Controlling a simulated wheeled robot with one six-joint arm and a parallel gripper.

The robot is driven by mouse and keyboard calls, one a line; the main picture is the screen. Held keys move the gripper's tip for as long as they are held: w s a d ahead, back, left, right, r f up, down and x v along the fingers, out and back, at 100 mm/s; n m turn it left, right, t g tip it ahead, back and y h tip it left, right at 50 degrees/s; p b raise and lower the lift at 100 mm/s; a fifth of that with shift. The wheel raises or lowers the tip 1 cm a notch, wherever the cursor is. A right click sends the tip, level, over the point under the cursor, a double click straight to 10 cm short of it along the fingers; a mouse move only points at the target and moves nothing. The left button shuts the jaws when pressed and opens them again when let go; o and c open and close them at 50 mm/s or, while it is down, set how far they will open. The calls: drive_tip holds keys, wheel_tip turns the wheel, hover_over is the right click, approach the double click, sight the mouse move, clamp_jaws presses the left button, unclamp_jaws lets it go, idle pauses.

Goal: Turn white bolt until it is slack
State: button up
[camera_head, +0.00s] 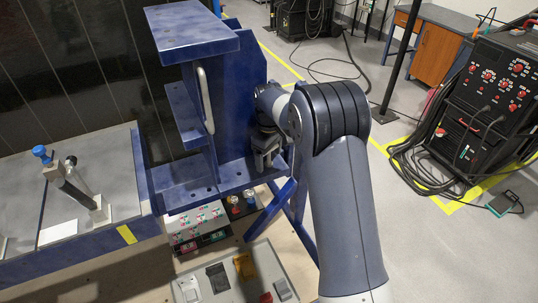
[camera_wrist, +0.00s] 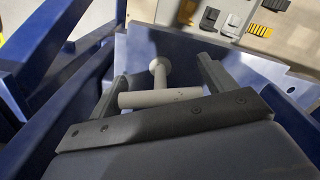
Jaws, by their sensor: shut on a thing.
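The white bolt shows in the wrist view as a pale crossbar (camera_wrist: 160,97) with a round-ended stem (camera_wrist: 160,70) pointing away from the camera. My gripper (camera_head: 265,158) is at the right side of the blue jig (camera_head: 228,100). In the wrist view its two dark fingers stand at either end of the crossbar, and it is shut on the white bolt. In the head view the bolt is hidden by my gripper and wrist. How far the bolt is screwed in cannot be seen.
A pale curved handle (camera_head: 204,98) is on the jig's left part. A control box (camera_head: 197,226) with buttons stands below it. A blue bench (camera_head: 70,225) with a clamp (camera_head: 72,183) is at left. Blue jig walls surround my gripper closely. A welding machine (camera_head: 490,105) stands at right.

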drive_tip(key=shift+n, duration=1.5)
drive_tip(key=o, duration=0.9)
drive_tip(key=shift+o, duration=0.2)
wheel_tip(320, 180, up, 11)
drive_tip(key=shift+f+b, duration=0.1)
drive_tip(key=shift+b, duration=0.35)
drive_tip(key=shift+f, duration=0.1)
wheel_tip(320, 180, down, 11)
drive_tip(key=shift+r+p, duration=0.15)
drive_tip(key=shift+p, duration=0.35)
